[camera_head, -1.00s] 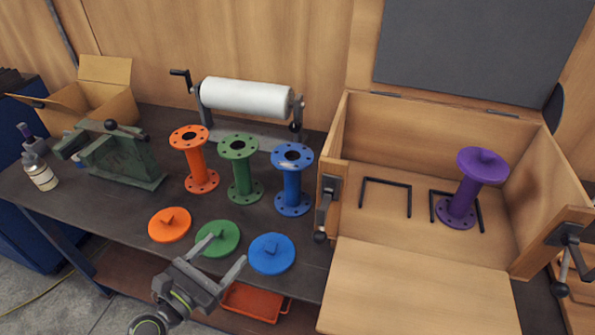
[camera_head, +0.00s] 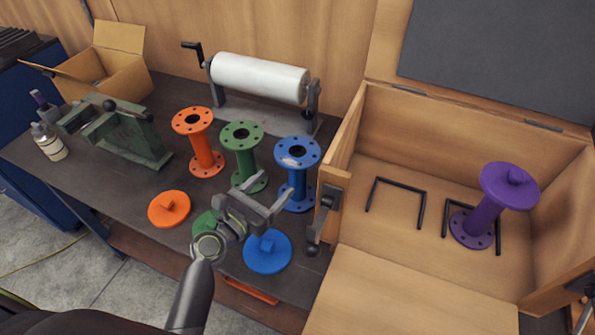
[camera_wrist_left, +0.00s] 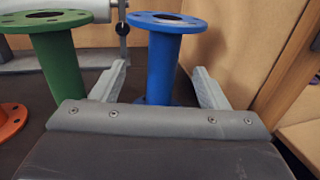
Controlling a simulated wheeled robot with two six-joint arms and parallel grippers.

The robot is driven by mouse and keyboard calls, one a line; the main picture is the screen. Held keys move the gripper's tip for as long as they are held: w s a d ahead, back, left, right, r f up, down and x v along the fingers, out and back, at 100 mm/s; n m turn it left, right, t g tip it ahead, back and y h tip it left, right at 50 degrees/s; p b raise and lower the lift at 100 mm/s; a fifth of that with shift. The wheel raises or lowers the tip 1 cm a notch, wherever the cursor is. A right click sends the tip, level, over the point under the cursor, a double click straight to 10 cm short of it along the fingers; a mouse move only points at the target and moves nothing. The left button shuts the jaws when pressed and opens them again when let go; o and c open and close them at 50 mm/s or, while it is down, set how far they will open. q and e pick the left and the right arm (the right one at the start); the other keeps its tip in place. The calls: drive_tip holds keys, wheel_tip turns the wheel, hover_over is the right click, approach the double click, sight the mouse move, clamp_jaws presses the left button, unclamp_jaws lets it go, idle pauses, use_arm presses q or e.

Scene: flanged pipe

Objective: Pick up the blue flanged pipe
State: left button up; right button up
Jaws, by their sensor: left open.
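The blue flanged pipe (camera_head: 297,177) stands upright on the dark table, left of the wooden crate, with a round flange at top and bottom. My left gripper (camera_head: 262,189) is open and empty, in front of the pipe at about the height of its lower part. In the left wrist view the blue pipe (camera_wrist_left: 160,65) rises between the two spread fingers (camera_wrist_left: 162,82), a little beyond their tips, and its base is partly hidden by the gripper. My right gripper is not in view.
A green flanged pipe (camera_head: 244,157) stands close to the left, an orange one (camera_head: 203,147) beyond it. A blue lid (camera_head: 267,253) lies in front. The crate (camera_head: 340,178) wall with a latch is close on the right. A white roll (camera_head: 260,78) stands behind.

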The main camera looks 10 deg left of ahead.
sight(298, 163)
use_arm(q)
drive_tip(key=x, duration=0.3)
drive_tip(key=p+x, duration=0.1)
drive_tip(key=x, duration=0.5)
drive_tip(key=shift+w+d, duration=0.25)
drive_tip(key=shift+d, duration=0.2)
drive_tip(key=shift+r, duration=0.1)
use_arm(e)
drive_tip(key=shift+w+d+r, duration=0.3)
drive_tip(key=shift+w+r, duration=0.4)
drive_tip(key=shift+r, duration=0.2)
use_arm(q)
drive_tip(key=shift+c, duration=0.3)
drive_tip(key=c, duration=1.2)
clamp_jaws()
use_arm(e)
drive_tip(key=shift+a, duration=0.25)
